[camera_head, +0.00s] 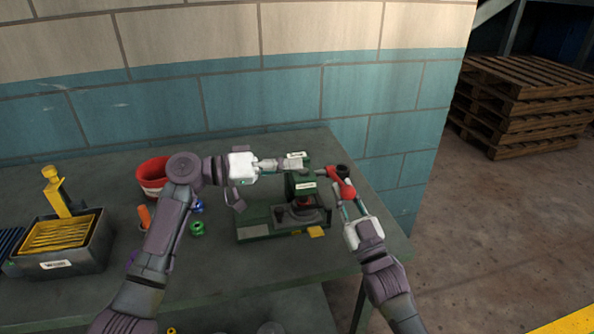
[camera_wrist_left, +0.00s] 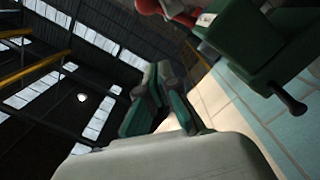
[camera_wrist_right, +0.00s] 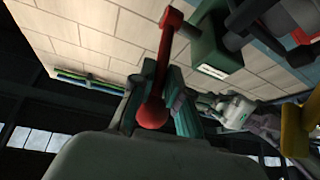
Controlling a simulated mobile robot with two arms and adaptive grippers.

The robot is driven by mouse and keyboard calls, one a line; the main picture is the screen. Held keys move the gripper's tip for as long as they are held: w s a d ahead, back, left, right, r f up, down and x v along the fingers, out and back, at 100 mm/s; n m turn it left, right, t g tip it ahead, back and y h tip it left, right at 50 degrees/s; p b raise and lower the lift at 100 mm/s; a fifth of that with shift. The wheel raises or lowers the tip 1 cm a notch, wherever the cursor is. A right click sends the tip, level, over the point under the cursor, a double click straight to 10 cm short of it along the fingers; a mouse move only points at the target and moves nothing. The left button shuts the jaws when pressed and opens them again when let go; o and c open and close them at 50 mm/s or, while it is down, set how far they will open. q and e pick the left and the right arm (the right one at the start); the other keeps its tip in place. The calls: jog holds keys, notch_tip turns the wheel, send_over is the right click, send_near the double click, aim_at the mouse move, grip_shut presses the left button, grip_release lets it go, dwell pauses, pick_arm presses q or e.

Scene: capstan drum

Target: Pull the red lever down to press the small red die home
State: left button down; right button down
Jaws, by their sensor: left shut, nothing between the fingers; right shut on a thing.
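The green press (camera_head: 306,186) stands on the green table, with its base (camera_head: 258,229) at the front. The red lever (camera_head: 337,181) comes out of its right side and ends in a red knob; it also shows in the right wrist view (camera_wrist_right: 164,62). My right gripper (camera_head: 349,203) is shut on the lever near the red knob (camera_wrist_right: 152,113). My left gripper (camera_head: 297,164) is shut and empty by the top of the press. A small red part (camera_head: 304,201) shows under the press head; I cannot tell how deep it sits.
A red bucket (camera_head: 152,177), an orange-handled tool (camera_head: 144,216) and small blue (camera_head: 198,207) and green (camera_head: 197,228) pieces lie left of the press. A grey bin with yellow parts (camera_head: 62,243) stands far left. The wall is close behind; pallets (camera_head: 520,105) stand right.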

jog(key=shift+a+r, duration=0.15)
jog(key=shift+r, duration=0.3)
pick_arm(q)
jog(key=d+f, duration=0.3)
jog(key=d, duration=0.6)
jog(key=shift+s, duration=0.3)
